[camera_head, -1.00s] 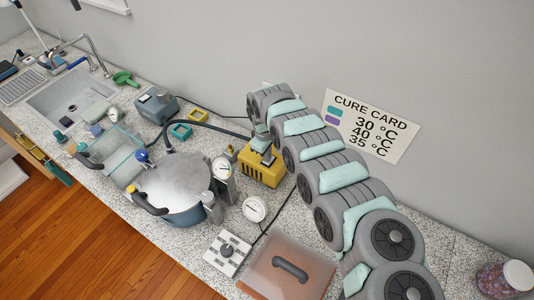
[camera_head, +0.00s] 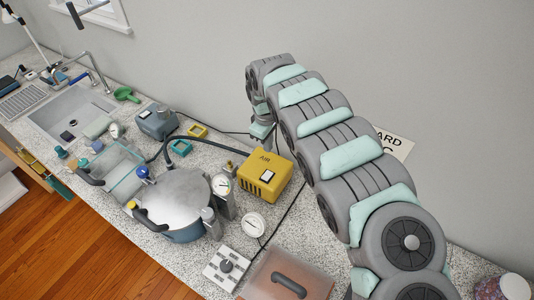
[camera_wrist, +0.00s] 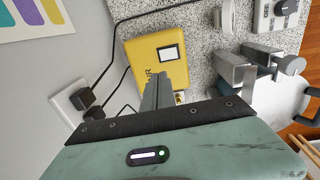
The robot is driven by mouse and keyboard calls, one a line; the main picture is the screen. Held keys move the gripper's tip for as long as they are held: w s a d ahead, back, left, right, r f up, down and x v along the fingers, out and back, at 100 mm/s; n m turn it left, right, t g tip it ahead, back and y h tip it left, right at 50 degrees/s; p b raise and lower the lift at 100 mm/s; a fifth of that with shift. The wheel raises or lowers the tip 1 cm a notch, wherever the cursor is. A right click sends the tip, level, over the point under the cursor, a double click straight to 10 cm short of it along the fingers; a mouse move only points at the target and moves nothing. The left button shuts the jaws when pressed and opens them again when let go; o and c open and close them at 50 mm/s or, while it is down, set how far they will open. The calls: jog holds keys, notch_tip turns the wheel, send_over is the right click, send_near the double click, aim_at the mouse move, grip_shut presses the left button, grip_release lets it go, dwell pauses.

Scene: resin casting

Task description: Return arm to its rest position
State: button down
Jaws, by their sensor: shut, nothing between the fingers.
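My gripper (camera_head: 268,141) hangs just behind and above the yellow air box (camera_head: 266,177) in the head view, pointing down. In the wrist view its fingers (camera_wrist: 156,88) are closed together with nothing between them, in front of the yellow air box (camera_wrist: 158,60). My arm spans the right side of the head view and covers part of the cure card (camera_head: 394,143) on the wall.
A pressure pot (camera_head: 172,197) with gauges stands left of the air box. A control box (camera_head: 226,267) and a lidded tray (camera_head: 288,280) lie in front. A black hose and cables cross the counter. A jar (camera_head: 513,288) stands at the far right.

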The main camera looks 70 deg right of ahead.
jog(key=shift+r, duration=0.45)
dwell(0.3)
